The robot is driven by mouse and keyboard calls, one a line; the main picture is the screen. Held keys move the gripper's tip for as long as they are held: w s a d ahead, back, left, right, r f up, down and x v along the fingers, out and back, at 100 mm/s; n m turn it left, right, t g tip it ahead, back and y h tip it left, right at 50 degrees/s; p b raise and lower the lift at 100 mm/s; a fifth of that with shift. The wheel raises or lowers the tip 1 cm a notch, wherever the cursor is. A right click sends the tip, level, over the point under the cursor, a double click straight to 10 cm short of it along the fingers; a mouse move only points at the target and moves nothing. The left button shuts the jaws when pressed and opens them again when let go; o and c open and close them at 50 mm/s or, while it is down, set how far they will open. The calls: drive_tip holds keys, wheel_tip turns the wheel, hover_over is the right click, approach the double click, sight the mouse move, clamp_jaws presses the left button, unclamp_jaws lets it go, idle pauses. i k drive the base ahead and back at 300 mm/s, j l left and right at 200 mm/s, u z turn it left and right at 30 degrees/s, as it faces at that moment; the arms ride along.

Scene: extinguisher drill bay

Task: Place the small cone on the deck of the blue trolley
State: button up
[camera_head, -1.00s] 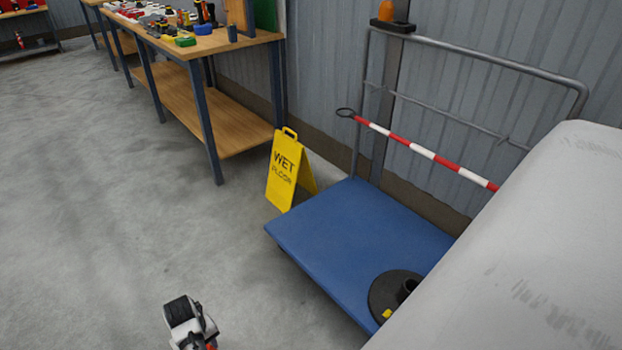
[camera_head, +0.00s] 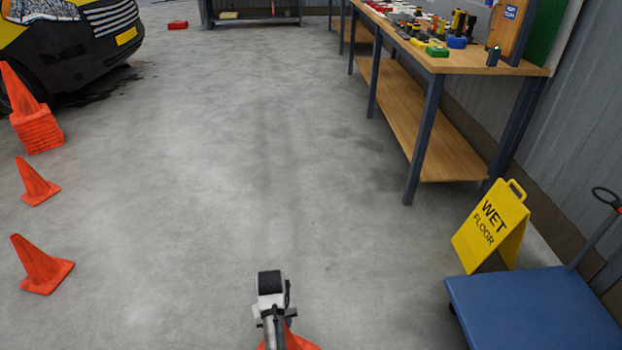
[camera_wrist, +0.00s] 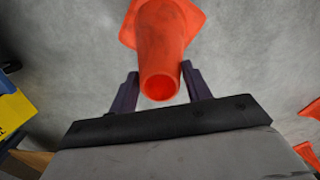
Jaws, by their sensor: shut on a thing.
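The small orange cone (camera_wrist: 160,40) is between the two dark fingers of my gripper (camera_wrist: 158,85) in the wrist view. The fingers are shut on it near its open narrow top, and its wider base points away from the camera. In the head view a bit of the cone (camera_head: 290,341) shows at the bottom edge, below my wrist; the fingers are hidden there. The blue trolley (camera_head: 535,308) is at the lower right of the head view, to the right of my gripper. The visible part of its deck is bare.
A yellow wet-floor sign (camera_head: 492,227) stands beside the trolley's far left corner. A workbench (camera_head: 440,62) with several items is behind it. Two single cones (camera_head: 40,266) and a cone stack (camera_head: 36,125) stand at left, near a vehicle (camera_head: 75,45). The middle floor is clear.

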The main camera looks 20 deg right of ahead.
sight(511, 316)
drive_tip(key=i+u, duration=1.35)
drive_tip(key=i, duration=0.5)
drive_tip(key=z, duration=3.65)
drive_tip(key=i+z, duration=0.1)
drive_tip(key=z, duration=0.75)
